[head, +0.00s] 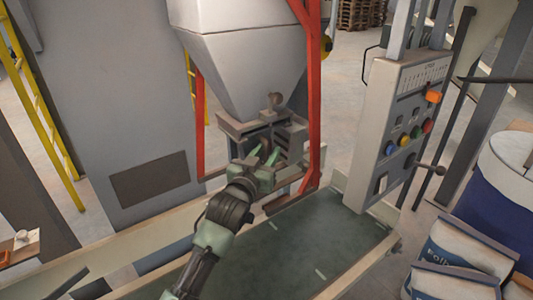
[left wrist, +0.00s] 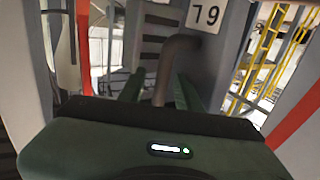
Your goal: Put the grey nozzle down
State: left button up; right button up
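My left gripper (head: 262,155) is just below the grey hopper's lower end, in front of the dark filling spout frame. Its two green fingers (left wrist: 158,90) stand apart in the left wrist view. A bent grey-brown tube, which looks like the grey nozzle (left wrist: 177,50), rises between them and curves to the right at its top. Narrow gaps seem to show beside the tube, so I cannot tell whether the fingers grip it. In the head view its rounded end (head: 275,99) shows above the gripper. The lower part of the tube is hidden. My right gripper is not in view.
The grey hopper (head: 245,55) hangs above, with red posts (head: 313,100) beside it. A control panel (head: 405,125) with buttons and a lever stands to the right. The dark green conveyor bed (head: 310,245) below is clear. Filled sacks (head: 465,250) lie at the lower right.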

pick_arm(q)
jog(key=shift+s+d+r, duration=0.1)
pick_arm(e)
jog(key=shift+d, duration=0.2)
